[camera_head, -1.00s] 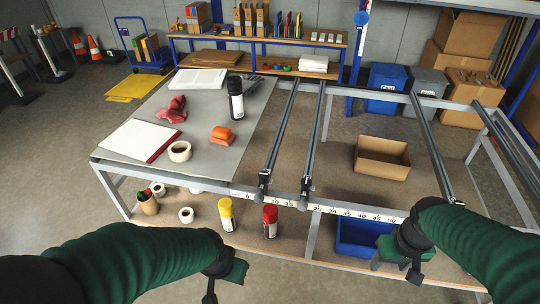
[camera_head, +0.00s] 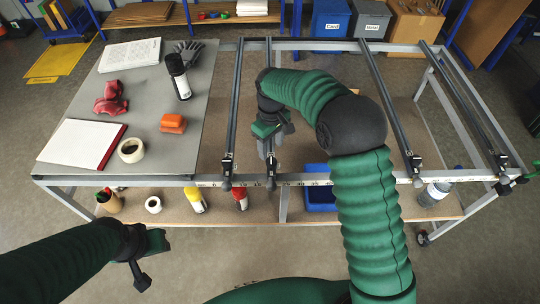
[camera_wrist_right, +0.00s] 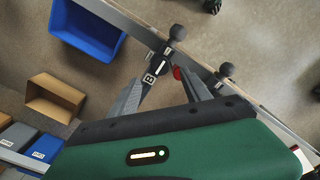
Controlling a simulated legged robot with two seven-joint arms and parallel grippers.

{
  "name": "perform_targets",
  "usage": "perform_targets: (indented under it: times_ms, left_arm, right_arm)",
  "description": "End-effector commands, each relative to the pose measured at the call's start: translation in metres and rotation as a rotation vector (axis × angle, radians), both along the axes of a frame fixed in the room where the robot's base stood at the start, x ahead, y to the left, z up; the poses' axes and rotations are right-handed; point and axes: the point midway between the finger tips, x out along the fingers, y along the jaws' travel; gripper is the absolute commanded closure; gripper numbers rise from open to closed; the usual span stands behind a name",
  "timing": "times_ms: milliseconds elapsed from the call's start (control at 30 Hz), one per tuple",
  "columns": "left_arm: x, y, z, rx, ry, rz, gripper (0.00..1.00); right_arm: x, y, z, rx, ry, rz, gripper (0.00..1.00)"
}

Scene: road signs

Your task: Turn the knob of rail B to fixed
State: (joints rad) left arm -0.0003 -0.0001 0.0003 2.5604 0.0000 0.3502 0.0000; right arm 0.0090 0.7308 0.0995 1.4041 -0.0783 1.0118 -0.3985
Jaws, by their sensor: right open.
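Rail B (camera_head: 268,80) is the second dark rail from the left on the metal frame. Its front end carries a clamp (camera_head: 270,170). In the right wrist view its B label (camera_wrist_right: 150,78) and round black end (camera_wrist_right: 177,33) show, with a small white mark between them. My right gripper (camera_head: 272,138) is open, pointing down over the front part of this rail; its fingertips (camera_wrist_right: 160,82) sit either side of the rail end near the label. I cannot tell whether they touch or how the knob is set. My left gripper (camera_head: 145,258) hangs at lower left, away from the rails; its jaw opening is unclear.
The leftmost rail (camera_head: 233,110) runs close beside, its black end (camera_wrist_right: 225,70) near the right finger. More rails (camera_head: 385,90) stand right. A grey board (camera_head: 190,140) holds a tape roll (camera_head: 131,150) and a bottle (camera_head: 177,75). A blue bin (camera_wrist_right: 88,28) lies below.

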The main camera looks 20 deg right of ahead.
Motion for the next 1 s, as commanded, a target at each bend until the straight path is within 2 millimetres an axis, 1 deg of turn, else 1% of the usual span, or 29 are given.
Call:
perform_targets:
  times_ms: [33, 100, 200, 300, 433, 633, 1000]
  left_arm:
    - [0.0, 0.0, 0.004, 0.0, 0.0, 0.0, 0.64]
    - [0.0, 0.0, 0.007, 0.0, 0.0, 0.001, 0.64]
    - [0.0, 0.0, 0.01, 0.0, -0.001, 0.001, 0.64]
    - [0.0, 0.0, 0.011, 0.0, -0.001, 0.001, 0.64]
    - [0.0, 0.0, 0.011, 0.0, -0.001, 0.001, 0.64]
    - [0.0, 0.0, 0.011, 0.0, 0.0, 0.0, 0.64]
    - [0.0, 0.0, 0.011, 0.0, 0.0, 0.001, 0.64]
  right_arm:
    - [-0.002, 0.0, -0.012, -0.001, 0.005, 0.0, 0.44]
    - [-0.002, -0.001, -0.028, 0.0, 0.004, 0.0, 0.44]
    - [-0.003, -0.001, -0.047, 0.0, 0.001, 0.001, 0.44]
    - [-0.003, -0.001, -0.059, 0.0, -0.001, 0.001, 0.44]
    - [-0.002, -0.001, -0.066, 0.001, -0.003, 0.0, 0.44]
    - [-0.001, -0.001, -0.067, 0.0, -0.002, 0.0, 0.44]
    - [-0.001, -0.001, -0.066, 0.0, -0.004, 0.0, 0.93]
